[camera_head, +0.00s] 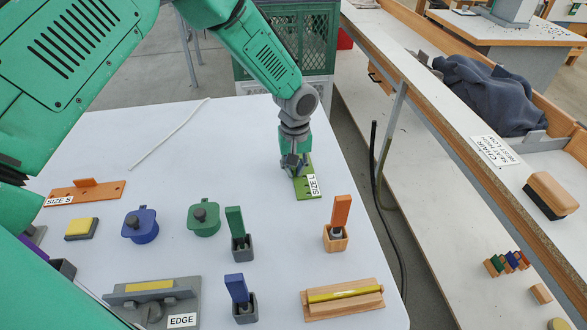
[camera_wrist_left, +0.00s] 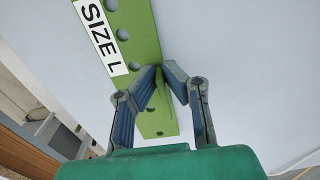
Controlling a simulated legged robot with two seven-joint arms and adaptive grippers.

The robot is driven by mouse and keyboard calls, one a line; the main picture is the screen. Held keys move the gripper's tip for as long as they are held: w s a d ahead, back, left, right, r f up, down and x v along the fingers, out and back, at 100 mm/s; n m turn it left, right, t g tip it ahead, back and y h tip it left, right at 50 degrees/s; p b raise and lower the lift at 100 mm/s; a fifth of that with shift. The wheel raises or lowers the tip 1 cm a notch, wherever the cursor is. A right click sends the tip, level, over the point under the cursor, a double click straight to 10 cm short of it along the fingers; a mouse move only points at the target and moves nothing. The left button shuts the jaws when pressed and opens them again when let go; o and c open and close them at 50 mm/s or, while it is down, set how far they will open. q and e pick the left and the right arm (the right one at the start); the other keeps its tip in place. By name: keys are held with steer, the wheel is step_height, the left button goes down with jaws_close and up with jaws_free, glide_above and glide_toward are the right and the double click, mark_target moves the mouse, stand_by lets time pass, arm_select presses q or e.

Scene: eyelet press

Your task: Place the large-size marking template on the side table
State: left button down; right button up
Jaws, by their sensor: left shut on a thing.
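The large marking template is a green plate with holes (camera_head: 308,187) and a white SIZE L label, at the far right part of the white table (camera_head: 225,118). My left gripper (camera_head: 291,165) is shut on it from above. In the left wrist view, the template (camera_wrist_left: 136,42) runs up and away from between the fingertips (camera_wrist_left: 163,70). Whether its underside touches the table or hangs just above it, I cannot tell. The fingers and wrist hide part of it in the head view. My right gripper is not in view.
An orange SIZE S template (camera_head: 85,194) lies at left. Blue (camera_head: 140,226) and green (camera_head: 204,218) lidded pots, several small upright holders and an EDGE fixture (camera_head: 155,299) stand in front. A green crate (camera_head: 310,45) stands behind; a long workbench (camera_head: 450,90) runs at right.

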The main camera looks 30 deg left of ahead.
mark_target(293, 168)
arm_select(q)
steer(key=shift+d, duration=0.3)
steer(key=c, duration=1.7)
jaws_free()
steer(key=shift+a+f, duration=0.1)
steer(key=shift+a, duration=0.6)
steer(key=shift+d+r, duration=0.15)
steer(key=shift+r, duration=0.05)
step_height(293, 168, up, 12)
steer(key=shift+d, duration=0.3)
